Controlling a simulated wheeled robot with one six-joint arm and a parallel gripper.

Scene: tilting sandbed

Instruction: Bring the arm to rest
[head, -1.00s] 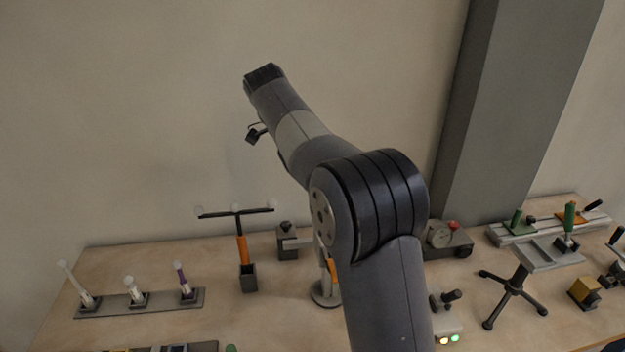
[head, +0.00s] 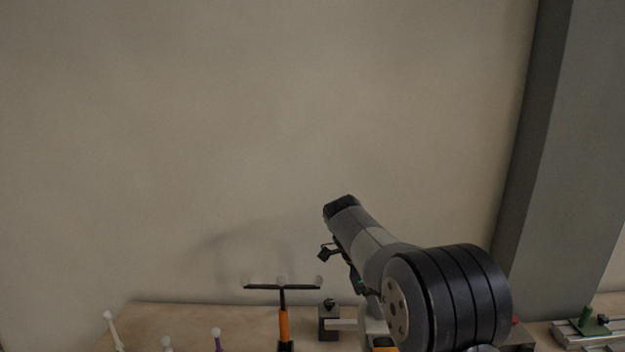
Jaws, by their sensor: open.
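My arm (head: 372,240) rises from the bottom right of the head view and leans up and to the left, in front of the wall. Its large black-banded joint (head: 455,295) is low at the right, and a dark cap tops the far link. A small dark part sticks out to the left below that cap. I cannot make out my gripper's fingers; they are hidden behind the arm or too small to tell.
The bench (head: 190,315) fills only the bottom edge. A T-shaped stand (head: 283,320) with an orange handle is left of my arm, beside a dark block (head: 328,322). Several upright rods stand at the left. A grey pillar (head: 570,150) is at the right. The wall above is clear.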

